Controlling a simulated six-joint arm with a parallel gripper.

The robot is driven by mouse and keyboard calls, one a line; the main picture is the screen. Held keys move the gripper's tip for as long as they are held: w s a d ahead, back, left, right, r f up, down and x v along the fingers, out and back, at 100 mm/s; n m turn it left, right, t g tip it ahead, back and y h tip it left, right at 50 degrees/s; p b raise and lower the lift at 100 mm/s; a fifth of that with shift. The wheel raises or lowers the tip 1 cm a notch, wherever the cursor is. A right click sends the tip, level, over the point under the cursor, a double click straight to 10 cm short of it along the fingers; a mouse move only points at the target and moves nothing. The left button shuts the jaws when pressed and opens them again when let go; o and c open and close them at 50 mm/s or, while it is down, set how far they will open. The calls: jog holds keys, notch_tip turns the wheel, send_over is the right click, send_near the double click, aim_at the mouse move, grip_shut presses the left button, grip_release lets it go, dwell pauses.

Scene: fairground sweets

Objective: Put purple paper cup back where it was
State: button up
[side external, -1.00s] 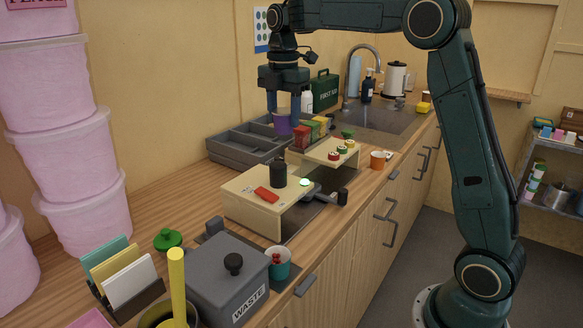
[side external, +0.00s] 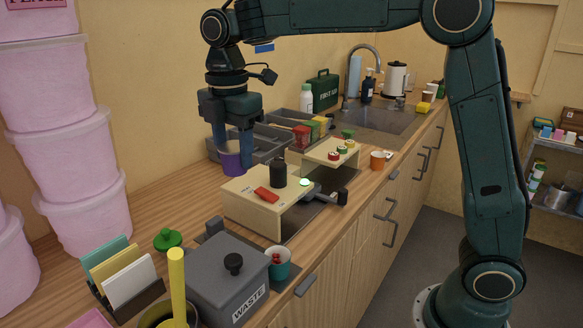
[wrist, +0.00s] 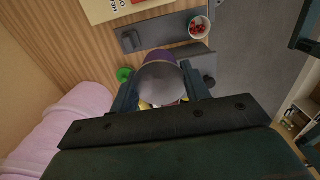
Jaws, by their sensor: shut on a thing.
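The purple paper cup (side external: 231,166) is between the fingers of my gripper (side external: 233,154), which is shut on it. In the side view the cup is upright, with a pale upper part. It appears in front of the grey compartment tray (side external: 275,146) and left of the black jar (side external: 278,173). I cannot tell whether its base is clear of the counter. In the wrist view the cup (wrist: 160,75) is between the fingers, with its grey inside showing and purple at its edge.
A grey waste bin (side external: 225,285), a green lid (side external: 168,240) and a teal cup (side external: 278,264) stand nearer. Pink tubs (side external: 75,155) line the left. Bare counter (side external: 160,200) lies between tubs and stand.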

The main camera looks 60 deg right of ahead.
jog(key=shift+f, duration=0.15)
notch_tip(320, 180, down, 20)
jog(key=shift+r, duration=0.1)
dwell(0.9)
jog(key=o, duration=1)
notch_tip(320, 180, up, 12)
jog(key=shift+r, duration=0.1)
dwell(0.4)
dwell(0.5)
